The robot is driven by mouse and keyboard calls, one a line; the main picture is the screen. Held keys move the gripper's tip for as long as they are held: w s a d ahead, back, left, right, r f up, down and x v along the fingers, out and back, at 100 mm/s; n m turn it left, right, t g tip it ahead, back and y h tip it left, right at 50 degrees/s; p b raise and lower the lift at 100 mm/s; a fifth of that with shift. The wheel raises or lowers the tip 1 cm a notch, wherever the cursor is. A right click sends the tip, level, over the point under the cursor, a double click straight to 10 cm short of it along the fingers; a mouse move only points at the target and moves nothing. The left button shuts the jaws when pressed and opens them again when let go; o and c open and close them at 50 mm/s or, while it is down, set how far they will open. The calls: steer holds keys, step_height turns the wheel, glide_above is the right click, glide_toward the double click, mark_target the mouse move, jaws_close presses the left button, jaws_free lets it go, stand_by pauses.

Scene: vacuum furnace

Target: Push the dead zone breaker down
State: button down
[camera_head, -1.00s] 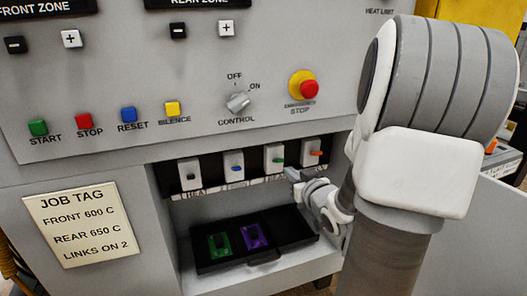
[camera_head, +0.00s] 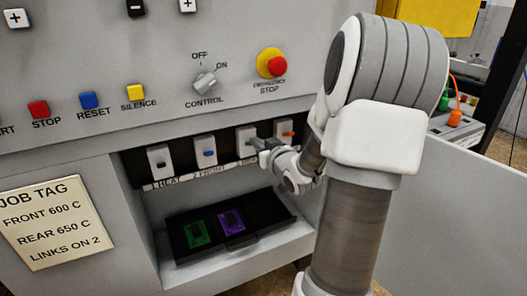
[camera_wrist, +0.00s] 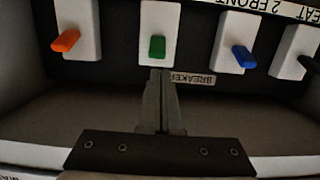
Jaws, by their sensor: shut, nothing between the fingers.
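A row of breakers sits in the recess of the furnace panel. In the head view they are a black-lever breaker (camera_head: 160,172), a blue-lever breaker (camera_head: 204,143), a green-lever breaker (camera_head: 244,132) and an orange-lever breaker (camera_head: 287,124). I cannot tell from the labels which is the dead zone's. My gripper (camera_head: 260,145) is shut and empty, in front of the green-lever breaker. In the wrist view, which is upside down, the fingertips (camera_wrist: 160,73) are just short of the green lever (camera_wrist: 157,47) in the picture; contact cannot be told. The orange lever (camera_wrist: 66,40) and blue lever (camera_wrist: 243,56) flank it.
A black tray (camera_head: 180,252) with a green and a purple piece lies on the shelf below the breakers. A job tag (camera_head: 45,225) reads front 600 C, rear 650 C, links on 2. The red emergency stop (camera_head: 278,66) and control knob (camera_head: 205,83) are above.

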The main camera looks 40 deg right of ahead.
mark_target(248, 143)
steer(key=shift+x, duration=1.55)
